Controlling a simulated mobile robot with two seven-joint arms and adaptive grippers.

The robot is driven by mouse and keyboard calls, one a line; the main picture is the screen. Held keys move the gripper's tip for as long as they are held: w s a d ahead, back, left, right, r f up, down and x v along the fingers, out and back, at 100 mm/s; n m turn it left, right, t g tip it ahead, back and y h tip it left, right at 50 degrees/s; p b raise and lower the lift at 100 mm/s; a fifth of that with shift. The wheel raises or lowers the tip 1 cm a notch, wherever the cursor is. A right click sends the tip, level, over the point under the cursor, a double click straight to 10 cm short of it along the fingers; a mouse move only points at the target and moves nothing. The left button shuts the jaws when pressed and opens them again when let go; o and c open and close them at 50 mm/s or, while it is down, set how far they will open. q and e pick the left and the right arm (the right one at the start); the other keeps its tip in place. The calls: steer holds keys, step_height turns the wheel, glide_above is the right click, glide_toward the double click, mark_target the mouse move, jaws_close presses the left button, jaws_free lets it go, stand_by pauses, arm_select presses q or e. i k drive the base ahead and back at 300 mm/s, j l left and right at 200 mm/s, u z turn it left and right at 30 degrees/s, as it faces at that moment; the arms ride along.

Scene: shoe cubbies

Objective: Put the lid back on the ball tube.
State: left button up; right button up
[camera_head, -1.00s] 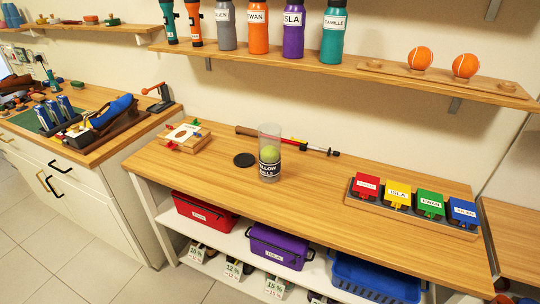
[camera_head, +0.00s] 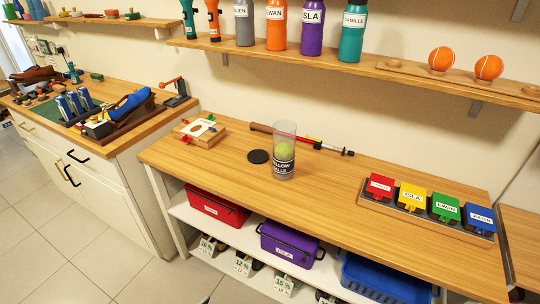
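The ball tube (camera_head: 284,150) stands upright and open on the wooden bench, clear-walled with a black band of white lettering low on it. A yellow-green ball (camera_head: 285,151) shows inside it. A flat black disc, which looks like the lid (camera_head: 258,156), lies on the bench just left of the tube, apart from it. Neither of my grippers shows in the head view.
A long red-and-black tool with a wooden handle (camera_head: 262,128) lies close behind the tube. A wooden board (camera_head: 201,132) is at the left, and a tray of labelled coloured boxes (camera_head: 411,216) at the right. A bottle shelf (camera_head: 350,68) overhangs the back. The bench front is clear.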

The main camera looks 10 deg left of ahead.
mark_target(285, 130)
steer(key=k+u, duration=0.2)
steer(key=u, duration=0.15)
steer(key=k+u, duration=0.45)
steer(key=u, duration=0.25)
